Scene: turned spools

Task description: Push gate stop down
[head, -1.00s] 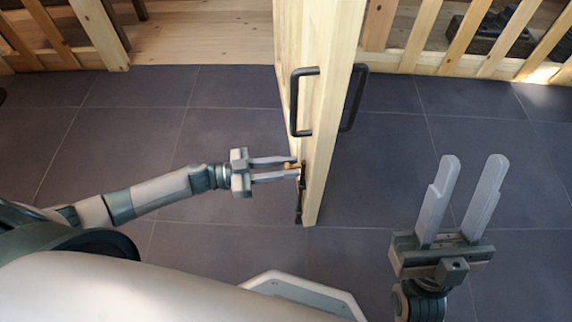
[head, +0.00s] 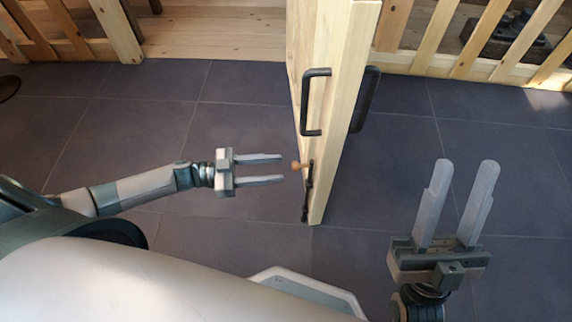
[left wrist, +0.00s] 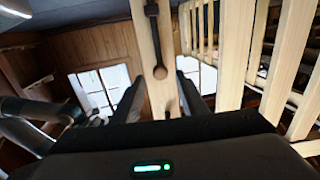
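The wooden gate (head: 337,110) stands edge-on near the middle of the head view. The gate stop (head: 307,190) is a dark rod low on its left face, with a small tan knob (head: 296,165) sticking out to the left. I cannot tell whether its lower end touches the floor. My left gripper (head: 282,168) is open and empty, its fingertips just left of the knob and apart from it. The left wrist view shows a dark rod with a rounded end (left wrist: 160,72) on the gate, ahead between the fingers. My right gripper (head: 466,165) is open and empty, right of the gate.
A black pull handle (head: 306,102) is on the gate's left face and another (head: 366,100) is on its right. A slatted fence (head: 470,45) runs along the back right. The dark tiled floor (head: 130,130) is clear on the left.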

